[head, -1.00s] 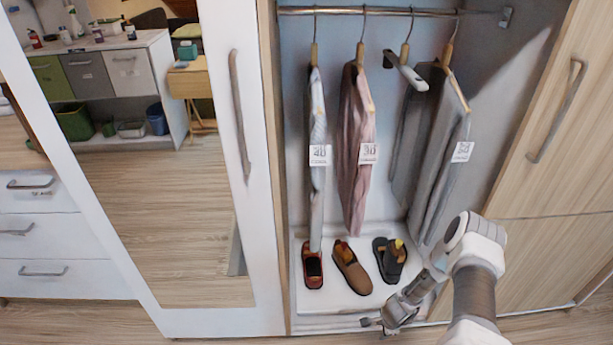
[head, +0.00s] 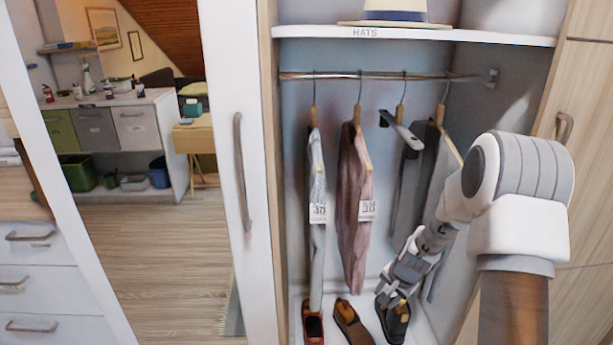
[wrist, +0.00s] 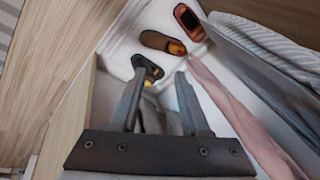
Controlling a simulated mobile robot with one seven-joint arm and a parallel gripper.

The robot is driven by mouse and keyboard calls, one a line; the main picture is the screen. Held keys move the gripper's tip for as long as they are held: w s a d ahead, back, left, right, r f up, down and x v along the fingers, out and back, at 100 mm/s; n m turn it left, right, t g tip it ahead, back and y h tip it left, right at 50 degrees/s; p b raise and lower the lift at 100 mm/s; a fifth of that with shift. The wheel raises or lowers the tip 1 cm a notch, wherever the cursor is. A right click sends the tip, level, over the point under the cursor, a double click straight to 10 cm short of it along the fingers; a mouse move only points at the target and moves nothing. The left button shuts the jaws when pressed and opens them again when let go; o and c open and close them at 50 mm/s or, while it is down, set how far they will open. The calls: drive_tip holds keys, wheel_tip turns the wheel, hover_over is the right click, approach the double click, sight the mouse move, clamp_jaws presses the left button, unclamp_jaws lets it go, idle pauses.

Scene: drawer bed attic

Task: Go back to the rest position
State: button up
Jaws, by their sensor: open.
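My gripper (head: 393,296) hangs at the right side of the open wardrobe, in front of the grey garment and above the dark shoe (head: 398,322). In the wrist view my gripper (wrist: 157,78) has its two fingers apart, with nothing held between them. The dark shoe (wrist: 147,68) with a yellow part shows beyond the fingertips. My arm is raised and bent at the right of the head view.
Shirts hang from the rail (head: 385,76): a pale one (head: 317,220), a pink one (head: 352,210) and grey ones. A brown shoe (head: 351,325) and a red-edged shoe (head: 313,325) stand below. A hat (head: 395,12) lies on the shelf (head: 420,36). A mirrored door (head: 160,240) is left.

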drive_tip(key=s+a+r+n, duration=0.2)
drive_tip(key=s+r, duration=0.1)
drive_tip(key=r, duration=0.4)
drive_tip(key=s+a+r+n+t, duration=0.1)
drive_tip(key=s+r, duration=0.2)
drive_tip(key=r, duration=0.4)
drive_tip(key=s+a+r+n, duration=0.2)
drive_tip(key=s+r, duration=0.1)
drive_tip(key=r, duration=0.4)
drive_tip(key=s+a+r+n+t, duration=0.15)
drive_tip(key=s+r, duration=0.35)
drive_tip(key=s, duration=0.5)
drive_tip(key=s+r+n+g, duration=0.1)
drive_tip(key=s+r+n, duration=0.25)
drive_tip(key=s, duration=0.75)
wheel_tip(320, 180, up, 17)
drive_tip(key=p, duration=1.6)
drive_tip(key=shift+w+h+p, duration=0.2)
drive_tip(key=shift+h+p, duration=0.1)
drive_tip(key=shift+h, duration=0.1)
drive_tip(key=shift+d+m, duration=0.1)
drive_tip(key=shift+m, duration=0.2)
